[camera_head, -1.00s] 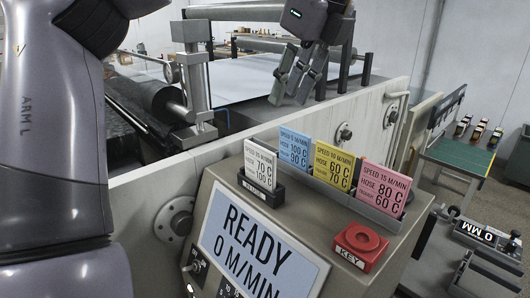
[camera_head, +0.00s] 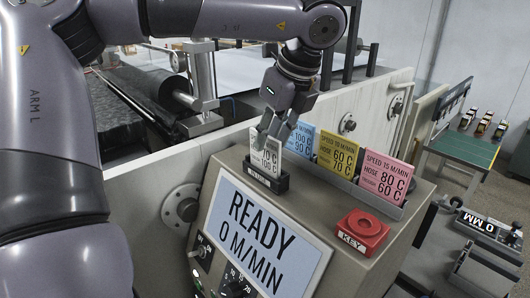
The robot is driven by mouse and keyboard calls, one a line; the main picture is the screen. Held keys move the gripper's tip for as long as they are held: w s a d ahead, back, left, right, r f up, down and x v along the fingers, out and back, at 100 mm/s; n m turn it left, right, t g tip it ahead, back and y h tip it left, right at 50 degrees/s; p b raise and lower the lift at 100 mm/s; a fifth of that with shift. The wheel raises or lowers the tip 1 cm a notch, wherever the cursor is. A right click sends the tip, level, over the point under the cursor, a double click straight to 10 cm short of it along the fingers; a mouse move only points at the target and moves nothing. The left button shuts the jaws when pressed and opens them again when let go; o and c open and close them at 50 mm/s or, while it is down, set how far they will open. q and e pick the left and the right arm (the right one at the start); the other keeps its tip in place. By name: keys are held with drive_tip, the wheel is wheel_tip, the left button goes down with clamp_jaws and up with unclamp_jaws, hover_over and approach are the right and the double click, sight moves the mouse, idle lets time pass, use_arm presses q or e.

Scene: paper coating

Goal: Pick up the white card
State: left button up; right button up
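The white card (camera_head: 264,158) stands upright in a small black holder (camera_head: 264,180) on the sloped grey console. My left gripper (camera_head: 272,129) points down at the card's top edge, with its fingers overlapping the upper part of the card and hiding some of its print. The fingers are close together, but I cannot tell whether they grip the card or stand open around it. The card still sits in its holder. My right gripper is not in view.
Blue (camera_head: 300,138), yellow (camera_head: 337,155) and pink (camera_head: 385,177) cards stand in a rack just right of the white card. A red KEY button (camera_head: 362,228) and a READY display (camera_head: 262,232) are on the console. A roller machine (camera_head: 165,88) stands behind.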

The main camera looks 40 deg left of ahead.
sight(265, 157)
use_arm(q)
drive_tip(key=shift+p+x, duration=0.65)
drive_tip(key=shift+x, duration=1.3)
drive_tip(key=shift+a+r, duration=0.1)
drive_tip(key=shift+a, duration=0.05)
drive_tip(key=shift+c, duration=0.4)
clamp_jaws()
